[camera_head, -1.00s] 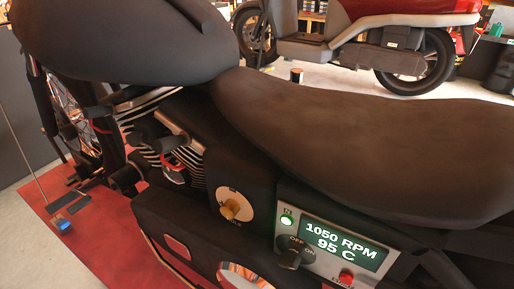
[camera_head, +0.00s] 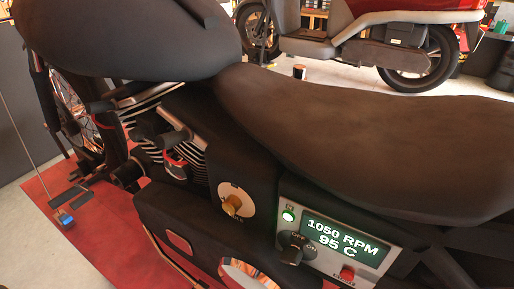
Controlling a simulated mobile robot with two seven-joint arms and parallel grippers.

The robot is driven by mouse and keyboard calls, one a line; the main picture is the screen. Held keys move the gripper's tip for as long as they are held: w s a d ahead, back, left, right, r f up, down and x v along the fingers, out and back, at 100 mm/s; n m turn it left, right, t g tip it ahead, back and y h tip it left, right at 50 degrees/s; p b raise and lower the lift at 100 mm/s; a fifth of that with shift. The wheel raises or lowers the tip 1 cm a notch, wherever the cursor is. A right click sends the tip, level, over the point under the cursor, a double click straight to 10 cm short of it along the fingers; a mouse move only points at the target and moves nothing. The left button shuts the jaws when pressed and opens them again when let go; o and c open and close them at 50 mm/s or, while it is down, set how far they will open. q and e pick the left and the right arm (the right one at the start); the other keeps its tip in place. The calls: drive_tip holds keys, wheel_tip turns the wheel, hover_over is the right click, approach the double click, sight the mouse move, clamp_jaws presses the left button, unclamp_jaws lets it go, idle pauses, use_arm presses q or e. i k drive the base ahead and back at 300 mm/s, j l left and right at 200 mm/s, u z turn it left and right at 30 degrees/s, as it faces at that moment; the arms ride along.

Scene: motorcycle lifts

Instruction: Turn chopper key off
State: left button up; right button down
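The dark chopper fills the view, with its long brown-black seat (camera_head: 370,140) across the middle and its tank (camera_head: 130,35) at upper left. A control panel (camera_head: 322,262) sits below the seat. It holds a black rotary switch (camera_head: 292,250) marked OFF and ON, a lit green lamp (camera_head: 288,215), a red button (camera_head: 347,273) and a lit screen (camera_head: 344,240) reading 1050 RPM and 95 C. I cannot tell which mark the switch points to. A brass-coloured knob (camera_head: 232,205) sits on a round cream plate left of the panel. Neither gripper is in view.
The chopper stands over a red platform (camera_head: 100,235). A second, red and grey motorcycle (camera_head: 390,45) stands behind it. A small dark can (camera_head: 299,72) stands on the pale floor between them. A thin upright rod (camera_head: 30,135) rises at left. No arm shows near the panel.

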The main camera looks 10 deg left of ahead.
sight(292, 255)
drive_tip(key=k+j+u, duration=0.35)
drive_tip(key=k+j, duration=0.5)
